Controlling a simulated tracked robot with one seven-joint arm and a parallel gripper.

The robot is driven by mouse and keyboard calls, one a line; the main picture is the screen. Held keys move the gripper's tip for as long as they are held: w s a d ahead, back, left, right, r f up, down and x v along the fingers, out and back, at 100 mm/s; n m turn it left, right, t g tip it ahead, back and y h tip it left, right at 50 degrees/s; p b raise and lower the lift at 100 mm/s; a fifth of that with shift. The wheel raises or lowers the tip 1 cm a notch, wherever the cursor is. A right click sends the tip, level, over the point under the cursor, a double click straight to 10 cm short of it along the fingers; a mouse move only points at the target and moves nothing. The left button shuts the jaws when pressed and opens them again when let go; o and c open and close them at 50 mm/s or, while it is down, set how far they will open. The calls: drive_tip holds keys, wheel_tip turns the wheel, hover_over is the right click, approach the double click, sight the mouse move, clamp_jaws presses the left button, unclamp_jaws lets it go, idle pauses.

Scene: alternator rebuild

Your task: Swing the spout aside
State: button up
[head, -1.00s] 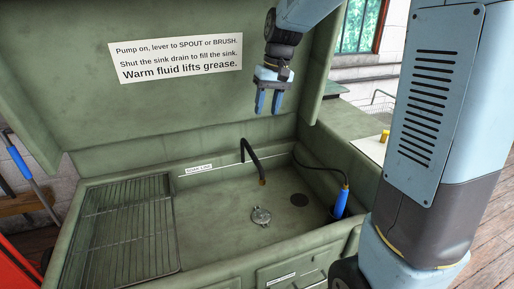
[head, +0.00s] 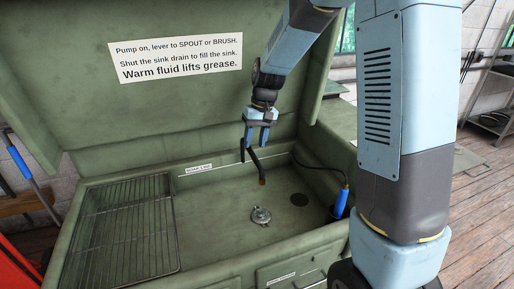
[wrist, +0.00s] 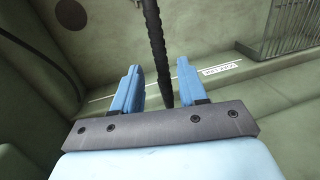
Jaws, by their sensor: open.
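The black spout (head: 257,168) rises from the back ledge of the green sink and slopes down toward the basin, ending in a brownish tip. My gripper (head: 257,144) is open, fingers pointing down, at the spout's upper bend and covering part of it in the head view. In the wrist view the ribbed black spout (wrist: 157,50) runs down the picture and appears between the two blue fingers of my gripper (wrist: 156,80). I cannot tell whether either finger touches it.
A round metal part (head: 261,216) lies on the basin floor (head: 222,225), near the dark drain (head: 299,199). A blue-handled brush (head: 341,203) on a black hose stands at the right. A wire rack (head: 122,230) covers the left side. The raised lid (head: 80,90) stands behind.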

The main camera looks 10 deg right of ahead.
sight(252, 152)
drive_tip(key=shift+s+a+f, duration=0.1)
drive_tip(key=shift+a+f, duration=0.05)
drive_tip(key=shift+f, duration=0.65)
drive_tip(key=shift+a+f, duration=0.15)
drive_tip(key=shift+f, duration=0.65)
drive_tip(key=shift+c, duration=0.2)
clamp_jaws()
